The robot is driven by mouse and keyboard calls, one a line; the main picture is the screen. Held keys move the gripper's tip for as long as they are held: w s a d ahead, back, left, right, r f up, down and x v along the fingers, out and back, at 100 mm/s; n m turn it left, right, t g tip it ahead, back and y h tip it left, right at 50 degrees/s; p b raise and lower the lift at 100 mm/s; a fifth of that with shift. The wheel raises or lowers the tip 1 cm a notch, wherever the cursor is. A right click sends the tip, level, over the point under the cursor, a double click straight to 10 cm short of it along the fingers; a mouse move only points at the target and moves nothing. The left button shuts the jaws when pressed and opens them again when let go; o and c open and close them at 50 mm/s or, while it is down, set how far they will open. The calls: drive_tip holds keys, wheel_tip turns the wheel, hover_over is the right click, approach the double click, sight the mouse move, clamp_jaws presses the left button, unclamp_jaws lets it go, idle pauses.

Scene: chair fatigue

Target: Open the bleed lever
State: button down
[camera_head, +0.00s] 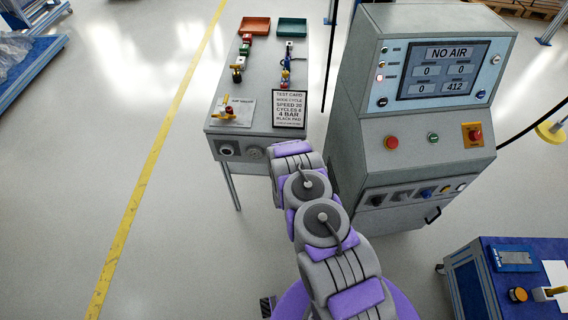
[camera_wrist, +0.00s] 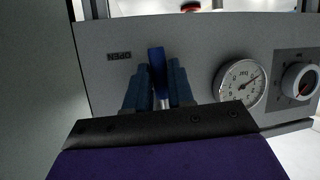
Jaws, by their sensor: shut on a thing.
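The blue bleed lever (camera_wrist: 157,60) stands out from the grey front panel in the wrist view, next to an upside-down "OPEN" label (camera_wrist: 119,55). My gripper (camera_wrist: 158,82) has its two dark blue fingers on either side of the lever, shut on it. In the head view my arm reaches to the front of the grey bench (camera_head: 215,120) and covers both the lever and the gripper.
A pressure gauge (camera_wrist: 240,84) and a round knob (camera_wrist: 299,80) sit beside the lever on the panel. A test card (camera_head: 290,109) and small fittings lie on the bench. A grey console (camera_head: 410,140) reading "NO AIR" stands close right of my arm. Floor at left is clear.

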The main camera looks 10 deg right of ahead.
drive_tip(key=shift+s+a+f+m, duration=0.15)
drive_tip(key=shift+f+m, duration=0.15)
drive_tip(key=shift+a+y, duration=0.1)
drive_tip(key=shift+y, duration=0.2)
drive_tip(key=c, duration=1.2)
unclamp_jaws()
drive_tip(key=shift+o, duration=1.1)
drive_tip(key=shift+w+r, duration=0.15)
drive_tip(key=shift+w, duration=0.05)
drive_tip(key=shift+r, duration=0.1)
drive_tip(key=p+v, duration=0.3)
drive_tip(key=v, duration=1.4)
drive_tip(key=shift+s, duration=0.2)
drive_tip(key=shift+a, duration=0.1)
